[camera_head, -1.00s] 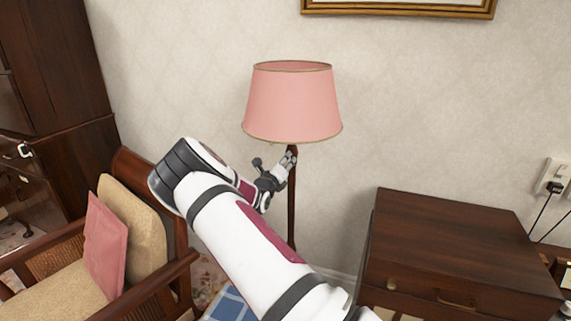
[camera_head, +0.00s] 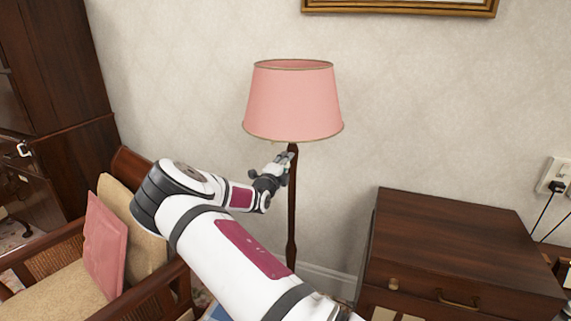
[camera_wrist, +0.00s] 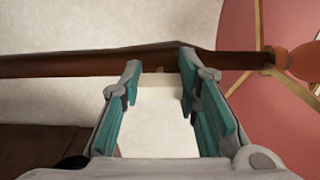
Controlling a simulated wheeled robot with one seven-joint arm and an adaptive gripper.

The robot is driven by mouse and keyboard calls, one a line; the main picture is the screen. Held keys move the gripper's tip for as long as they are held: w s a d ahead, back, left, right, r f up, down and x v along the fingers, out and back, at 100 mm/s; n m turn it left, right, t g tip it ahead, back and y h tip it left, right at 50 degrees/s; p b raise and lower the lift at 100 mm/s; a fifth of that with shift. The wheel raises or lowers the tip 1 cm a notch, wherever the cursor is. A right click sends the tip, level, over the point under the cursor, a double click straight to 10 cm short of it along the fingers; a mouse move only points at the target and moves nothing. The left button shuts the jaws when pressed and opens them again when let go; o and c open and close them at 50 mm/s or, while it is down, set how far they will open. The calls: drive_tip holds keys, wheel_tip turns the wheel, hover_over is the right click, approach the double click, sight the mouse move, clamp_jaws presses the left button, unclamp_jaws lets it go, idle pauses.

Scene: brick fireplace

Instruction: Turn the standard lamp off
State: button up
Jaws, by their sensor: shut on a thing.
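The standard lamp has a pink shade (camera_head: 293,101) and a slim dark wooden pole (camera_head: 291,215). It stands upright against the wall. My gripper (camera_head: 285,160) is at the upper pole, just below the shade. In the wrist view the pole (camera_wrist: 70,64) runs across the picture and the pink shade (camera_wrist: 245,115) is at the right. My gripper (camera_wrist: 160,66) is closed on part of the lamp at the pole, its fingers still some way apart. A small pale nub lies between the fingertips. I cannot tell whether the lamp is lit.
A wooden armchair (camera_head: 160,285) with a pink cushion (camera_head: 104,245) stands at the left, below my arm. A dark wooden cabinet (camera_head: 450,245) stands at the right. A wall socket (camera_head: 552,176) with a plug is at the far right.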

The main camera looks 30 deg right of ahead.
drive_tip(key=shift+f, duration=0.1)
idle(0.3)
drive_tip(key=o, duration=1.2)
drive_tip(key=v, duration=1.2)
